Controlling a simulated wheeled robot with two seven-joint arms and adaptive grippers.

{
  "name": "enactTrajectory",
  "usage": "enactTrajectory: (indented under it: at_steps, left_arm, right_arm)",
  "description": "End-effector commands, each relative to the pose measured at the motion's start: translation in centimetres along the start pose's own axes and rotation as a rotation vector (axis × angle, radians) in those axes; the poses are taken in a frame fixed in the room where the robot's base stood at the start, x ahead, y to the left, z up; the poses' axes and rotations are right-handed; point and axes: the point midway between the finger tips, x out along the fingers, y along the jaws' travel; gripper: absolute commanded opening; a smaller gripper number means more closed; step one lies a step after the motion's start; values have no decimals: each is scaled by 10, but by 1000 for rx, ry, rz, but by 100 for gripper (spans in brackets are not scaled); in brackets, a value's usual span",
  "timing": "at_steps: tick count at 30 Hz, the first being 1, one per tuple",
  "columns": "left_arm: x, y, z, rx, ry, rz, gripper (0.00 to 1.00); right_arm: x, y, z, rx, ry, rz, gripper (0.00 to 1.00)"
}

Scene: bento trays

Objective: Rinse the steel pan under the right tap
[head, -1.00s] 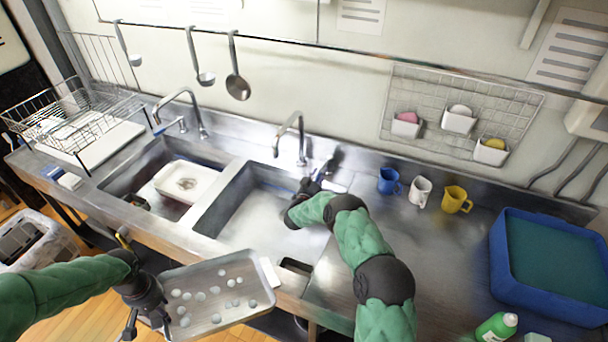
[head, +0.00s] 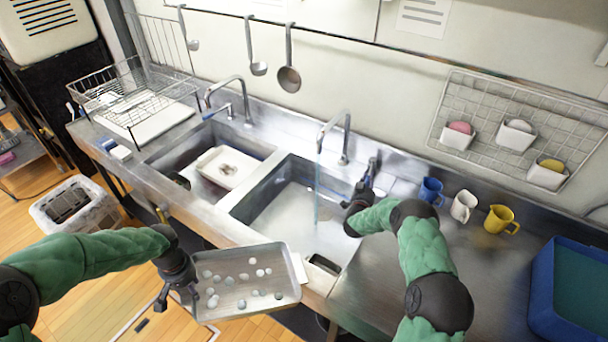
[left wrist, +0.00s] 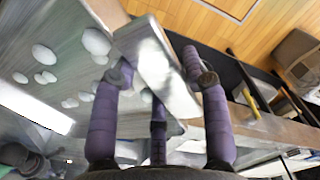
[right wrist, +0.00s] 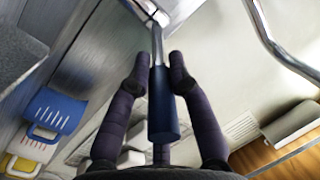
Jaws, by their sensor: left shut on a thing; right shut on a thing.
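The steel pan (head: 232,296) has several pale foamy spots on it and is tilted in front of the sink's front edge, outside the basin. My left gripper (head: 182,290) is shut on the pan's left end; the left wrist view shows its fingers around a pale metal grip (left wrist: 158,70). The right tap (head: 345,135) runs a thin blue stream of water (head: 317,190) into the right basin (head: 290,212). My right gripper (head: 366,182) is shut on the tap's lever, whose dark blue handle (right wrist: 163,115) shows between its fingers in the right wrist view.
The left basin (head: 160,165) holds a white tray (head: 226,167) and has its own tap (head: 235,85). Blue, white and yellow mugs (head: 499,219) stand right of my right gripper. A blue tub (head: 545,300) is at the far right. A dish rack (head: 130,95) stands at the left.

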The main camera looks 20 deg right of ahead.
Motion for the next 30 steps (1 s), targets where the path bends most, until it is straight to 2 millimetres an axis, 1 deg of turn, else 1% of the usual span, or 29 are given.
enactTrajectory:
  at_steps: [1, 7, 8, 9, 10, 19, 22, 26, 30]
  left_arm:
    - [-1, 0, -1, -1, 3, 1, 0]
    - [-2, 0, -1, -1, 3, 1, 0]
    - [-2, 0, -1, -1, 3, 1, 0]
    - [-2, 0, -1, -1, 3, 1, 0]
    - [-2, 0, -1, -1, 3, 1, 0]
    - [-1, 0, -1, -1, 3, 1, 0]
    - [-1, 0, -1, -1, 3, 1, 0]
    - [-1, 0, -1, -1, 3, 1, 0]
    - [-1, 0, -1, -1, 3, 1, 0]
  right_arm:
    - [4, 1, -10, 2, 19, 2, 0]
    - [5, 1, -11, 3, 21, 4, 0]
    - [5, 1, -11, 3, 21, 4, 29]
    - [5, 0, -10, 3, 20, 4, 40]
    - [4, 0, -10, 3, 19, 4, 45]
    - [2, 0, -5, 1, 9, 2, 45]
    - [-2, 0, -4, 1, 7, 2, 45]
    - [-16, 0, -3, 1, 6, 2, 45]
    - [-41, -1, -4, 1, 7, 1, 45]
